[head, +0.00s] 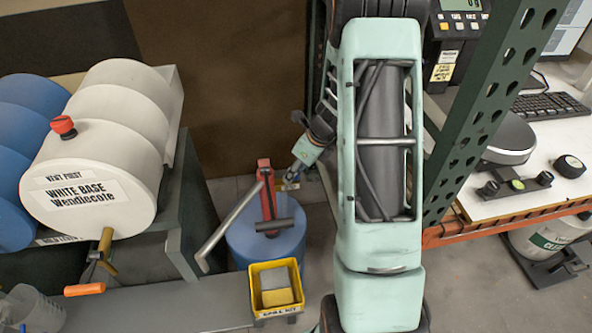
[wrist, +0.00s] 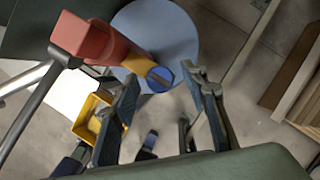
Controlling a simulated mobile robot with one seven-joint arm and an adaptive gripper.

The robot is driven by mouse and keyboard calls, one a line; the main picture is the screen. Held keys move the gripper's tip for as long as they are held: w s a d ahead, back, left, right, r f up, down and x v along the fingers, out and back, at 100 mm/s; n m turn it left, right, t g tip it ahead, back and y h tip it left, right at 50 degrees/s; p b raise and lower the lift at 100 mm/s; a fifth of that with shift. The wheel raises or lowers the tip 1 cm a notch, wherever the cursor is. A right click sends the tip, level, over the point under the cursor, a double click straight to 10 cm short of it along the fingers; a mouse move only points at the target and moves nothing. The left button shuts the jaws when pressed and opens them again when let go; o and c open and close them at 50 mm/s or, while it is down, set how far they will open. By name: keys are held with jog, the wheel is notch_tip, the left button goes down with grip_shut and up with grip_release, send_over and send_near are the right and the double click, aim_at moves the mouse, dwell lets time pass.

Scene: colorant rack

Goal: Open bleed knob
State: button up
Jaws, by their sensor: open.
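A red pump (head: 267,192) with a long grey lever stands on a blue drum (head: 238,243). In the wrist view, the red pump body (wrist: 92,38) carries a yellow part with a round blue end piece (wrist: 160,78). This end piece may be the bleed knob; I see no label on it. My gripper (wrist: 163,85) is open, its fingertips on either side of the blue end piece in the picture. I cannot tell whether they touch it. In the head view, my gripper (head: 291,177) is just right of the pump top, and the end piece is too small to make out.
A white drum (head: 110,150) with a red knob (head: 63,126) and orange-handled tap lies on a rack at left. A yellow bin (head: 276,310) stands before the blue drum. A green perforated post (head: 480,110) and a bench (head: 540,195) with instruments are at right.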

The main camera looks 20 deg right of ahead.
grip_shut()
jog(key=shift+n, duration=0.3)
jog(key=n+g+y, duration=0.1)
jog(key=n, duration=0.2)
jog(key=shift+w+d+n, duration=0.1)
jog(key=shift+w+n, duration=0.05)
jog(key=shift+n, duration=0.25)
jog(key=n, duration=0.2)
jog(key=n+g+y, duration=0.1)
jog(key=n, duration=0.1)
jog(key=shift+w+g, duration=0.1)
jog(key=shift+g, duration=0.2)
jog(key=n+g, duration=0.1)
jog(key=n, duration=0.1)
jog(key=n+b, duration=0.1)
jog(key=n, duration=0.2)
jog(key=shift+w+g, duration=0.1)
jog(key=shift+g, duration=0.3)
jog(key=n, duration=0.2)
jog(key=n+g, duration=0.1)
jog(key=n, duration=0.1)
jog(key=shift+w+g+h, duration=0.1)
jog(key=shift+g+h, duration=0.2)
jog(key=shift+n, duration=0.4)
